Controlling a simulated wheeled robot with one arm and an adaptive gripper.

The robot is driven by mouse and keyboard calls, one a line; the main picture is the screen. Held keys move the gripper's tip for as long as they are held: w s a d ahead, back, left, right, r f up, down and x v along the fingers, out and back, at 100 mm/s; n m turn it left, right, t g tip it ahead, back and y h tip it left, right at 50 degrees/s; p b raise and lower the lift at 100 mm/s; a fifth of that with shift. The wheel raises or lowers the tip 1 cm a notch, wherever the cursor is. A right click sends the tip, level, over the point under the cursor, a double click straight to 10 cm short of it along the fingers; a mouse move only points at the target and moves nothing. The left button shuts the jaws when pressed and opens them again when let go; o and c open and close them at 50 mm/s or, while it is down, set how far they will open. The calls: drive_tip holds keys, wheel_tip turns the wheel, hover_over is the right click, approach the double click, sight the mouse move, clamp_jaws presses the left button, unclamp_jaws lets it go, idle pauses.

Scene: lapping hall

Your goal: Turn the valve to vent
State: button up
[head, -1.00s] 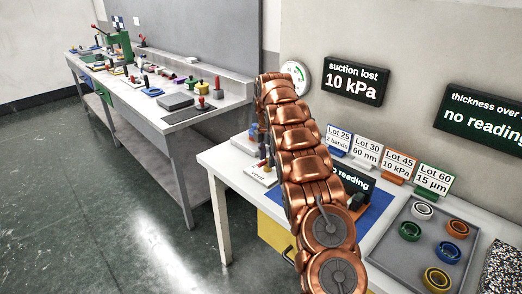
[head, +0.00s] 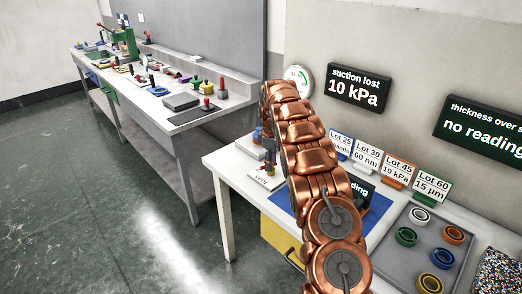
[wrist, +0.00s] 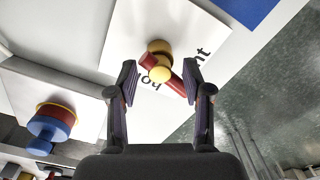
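The valve (wrist: 159,68) shows in the wrist view as a yellow knob with a red lever, on a white plate lettered "vent" and another word partly hidden. The lever points down and right across the plate, near the lettering. My gripper (wrist: 163,84) is open in the wrist view, its two fingers apart with the valve between and just beyond the tips. No contact can be made out. In the head view my copper arm covers most of the gripper, and the white plate (head: 266,178) shows beside it at the table's left end.
A blue and red knob (wrist: 50,126) stands on a neighbouring plate. A wall display (head: 359,87) reads "suction lost 10 kPa", beside a round gauge (head: 298,80). Lot cards and a grey tray (head: 402,270) of coloured rings stand right of my arm.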

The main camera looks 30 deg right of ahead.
drive_tip(key=m+p, duration=0.3)
drive_tip(key=shift+s+r, duration=0.1)
drive_tip(key=shift+r, duration=0.1)
drive_tip(key=m+p, duration=0.4)
drive_tip(key=shift+d+m, duration=0.1)
drive_tip(key=shift+m, duration=0.2)
wheel_tip(320, 180, up, 7)
drive_tip(key=shift+f+b, duration=0.15)
drive_tip(key=shift+b, duration=1)
drive_tip(key=shift+r, duration=0.55)
drive_tip(key=s+a+r+m, duration=0.1)
drive_tip(key=s+a+r, duration=0.4)
drive_tip(key=s+a, duration=0.2)
drive_tip(key=s+a+r+m, duration=0.1)
drive_tip(key=s+a+r, duration=0.5)
drive_tip(key=s, duration=0.5)
drive_tip(key=shift+a+g+h+b, duration=0.4)
drive_tip(key=shift+a, duration=0.6)
